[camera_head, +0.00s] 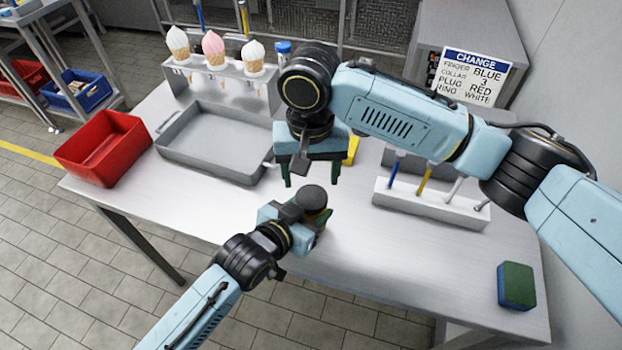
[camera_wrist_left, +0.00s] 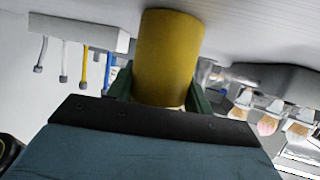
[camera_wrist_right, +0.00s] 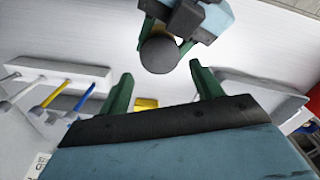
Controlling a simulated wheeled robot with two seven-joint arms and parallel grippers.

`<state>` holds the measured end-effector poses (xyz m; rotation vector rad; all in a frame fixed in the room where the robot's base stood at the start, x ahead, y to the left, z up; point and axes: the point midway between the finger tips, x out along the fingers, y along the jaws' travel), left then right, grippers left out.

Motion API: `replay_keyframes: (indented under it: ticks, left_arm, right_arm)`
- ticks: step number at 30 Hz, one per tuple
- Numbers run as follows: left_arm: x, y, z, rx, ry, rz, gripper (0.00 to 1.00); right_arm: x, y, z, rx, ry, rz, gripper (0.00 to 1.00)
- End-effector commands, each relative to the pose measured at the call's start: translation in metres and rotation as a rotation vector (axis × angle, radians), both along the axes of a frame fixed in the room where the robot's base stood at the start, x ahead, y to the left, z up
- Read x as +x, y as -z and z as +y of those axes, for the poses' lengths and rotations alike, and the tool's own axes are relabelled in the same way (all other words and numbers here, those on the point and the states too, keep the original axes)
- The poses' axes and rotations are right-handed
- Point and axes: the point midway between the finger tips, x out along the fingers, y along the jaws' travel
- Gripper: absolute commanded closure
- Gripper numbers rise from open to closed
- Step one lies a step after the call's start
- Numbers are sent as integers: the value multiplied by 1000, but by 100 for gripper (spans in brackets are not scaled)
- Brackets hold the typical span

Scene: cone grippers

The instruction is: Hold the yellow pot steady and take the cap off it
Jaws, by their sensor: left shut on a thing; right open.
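The yellow pot (camera_wrist_left: 168,60) stands between the green fingers of my left gripper (camera_wrist_left: 158,92), which is shut on it, in the left wrist view. In the head view my left gripper (camera_head: 318,214) is low over the table's front edge. A dark round cap (camera_head: 313,197) tops the pot and mostly hides it from above. The cap also shows in the right wrist view (camera_wrist_right: 159,56). My right gripper (camera_head: 311,178) is open and empty, fingers pointing down, above and behind the cap. In the right wrist view the cap lies beyond its fingertips (camera_wrist_right: 162,72), apart from them.
A grey tray (camera_head: 205,170) and a red bin (camera_head: 103,148) are at left. A stand with ice cream cones (camera_head: 225,88) is behind. A white rack (camera_head: 440,208) with colored rods and a green-blue sponge (camera_head: 517,284) are at right. A sign (camera_head: 473,77) stands at the back.

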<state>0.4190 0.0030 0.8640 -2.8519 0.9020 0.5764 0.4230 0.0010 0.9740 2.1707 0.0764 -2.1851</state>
Motion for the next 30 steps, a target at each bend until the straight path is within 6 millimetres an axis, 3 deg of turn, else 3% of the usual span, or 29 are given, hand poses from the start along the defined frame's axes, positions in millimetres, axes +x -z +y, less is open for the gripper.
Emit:
replay_keyframes:
  ticks: [3,5,21,30]
  left_arm:
    - [-1,3,0,1,0,8,100]
    - [-1,3,0,1,0,8,100]
    - [-1,3,0,1,0,8,100]
    - [-1,3,0,1,0,8,100]
  right_arm:
    - [1,-21,1,1,-2,-4,35]
    - [0,-24,0,0,-1,-2,35]
    - [0,47,-1,-1,0,1,35]
    - [0,55,-1,-1,0,0,35]
